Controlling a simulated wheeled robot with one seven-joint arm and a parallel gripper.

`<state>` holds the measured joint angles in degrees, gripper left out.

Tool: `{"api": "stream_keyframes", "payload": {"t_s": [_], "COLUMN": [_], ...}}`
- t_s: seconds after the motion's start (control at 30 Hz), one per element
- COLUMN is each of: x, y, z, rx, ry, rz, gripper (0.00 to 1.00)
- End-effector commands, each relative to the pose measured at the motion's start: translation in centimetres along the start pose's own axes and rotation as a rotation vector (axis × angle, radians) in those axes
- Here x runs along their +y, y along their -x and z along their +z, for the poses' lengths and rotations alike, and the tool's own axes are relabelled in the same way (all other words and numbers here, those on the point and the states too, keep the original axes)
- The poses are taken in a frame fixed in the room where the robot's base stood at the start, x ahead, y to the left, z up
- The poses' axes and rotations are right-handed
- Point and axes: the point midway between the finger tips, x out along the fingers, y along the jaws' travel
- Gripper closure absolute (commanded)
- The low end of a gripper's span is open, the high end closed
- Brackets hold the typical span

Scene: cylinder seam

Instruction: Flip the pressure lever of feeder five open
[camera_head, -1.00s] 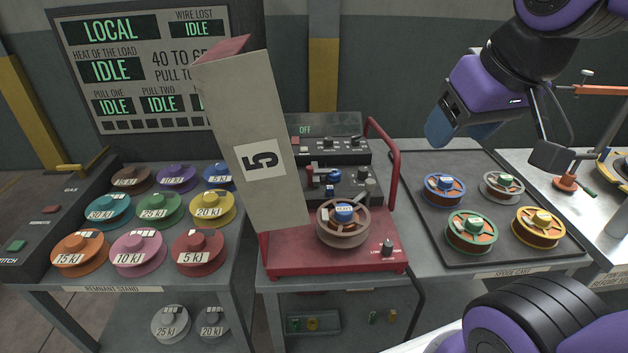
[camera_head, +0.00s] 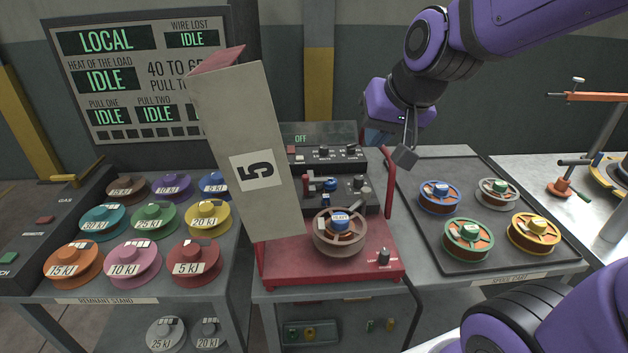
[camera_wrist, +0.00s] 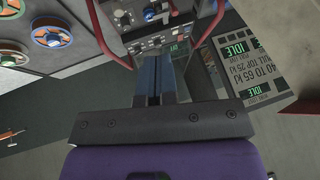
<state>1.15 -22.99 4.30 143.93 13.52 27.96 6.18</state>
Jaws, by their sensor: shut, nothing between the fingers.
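Feeder five (camera_head: 375,255) is a red machine on the middle stand, with a tall beige panel marked 5 (camera_head: 240,140) on its left. A brown spool with a blue hub (camera_head: 340,232) sits at its front. Behind the spool is a small mechanism with blue parts (camera_head: 328,186); I cannot tell which part is the pressure lever or how it stands. My gripper (camera_head: 376,138) is above and behind the feeder's right side, near the red handle, apart from the mechanism. In the wrist view its blue fingers (camera_wrist: 152,70) are shut together and empty, with the control panel (camera_wrist: 150,28) beyond.
A red tubular handle (camera_head: 390,185) rises at the feeder's right. The spool cart (camera_head: 480,262) on the right holds several spools. The remnant stand (camera_head: 105,300) on the left holds several labelled spools. A status board (camera_head: 140,80) stands behind. The tall panel blocks the feeder's left side.

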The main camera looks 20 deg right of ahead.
Motion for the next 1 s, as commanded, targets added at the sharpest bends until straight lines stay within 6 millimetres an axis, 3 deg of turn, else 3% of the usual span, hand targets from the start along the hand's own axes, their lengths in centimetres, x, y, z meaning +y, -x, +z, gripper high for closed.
{"api": "stream_keyframes", "payload": {"t_s": [0.4,0.7,1.0], "x": [-0.9,-0.1,0.7], "y": [-9.6,-16.1,-19.5], "z": [-3.1,-3.9,-3.8], "rx": [0.053,0.103,0.135], "ry": [-0.240,-0.414,-0.505], "rz": [-0.017,0.012,0.042], "gripper": [1.00,1.00,1.00]}}
